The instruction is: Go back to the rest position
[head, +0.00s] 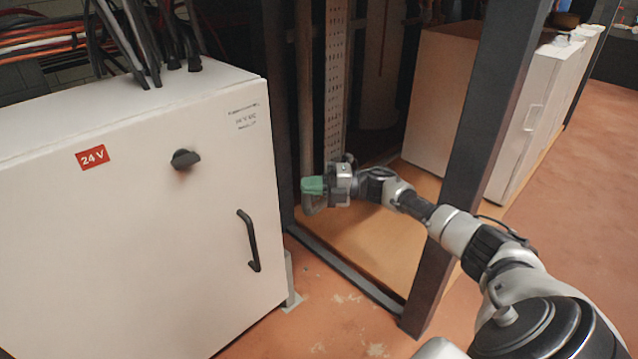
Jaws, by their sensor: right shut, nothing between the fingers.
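My right arm comes in from the lower right and reaches toward the middle of the picture, crossing in front of the slanted dark post. My right gripper (313,196) is at its far end, pointing left, beside the right edge of the white cabinet. It is shut and empty. A green patch shows at its finger end; the fingers are small and hard to make out. My left gripper is not in view.
The white cabinet (120,220) with a 24 V label, black knob (185,158) and black handle (249,240) fills the left. A dark post (500,95) stands close to my right arm. White units (540,110) stand behind it. Orange floor (590,170) at right is clear.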

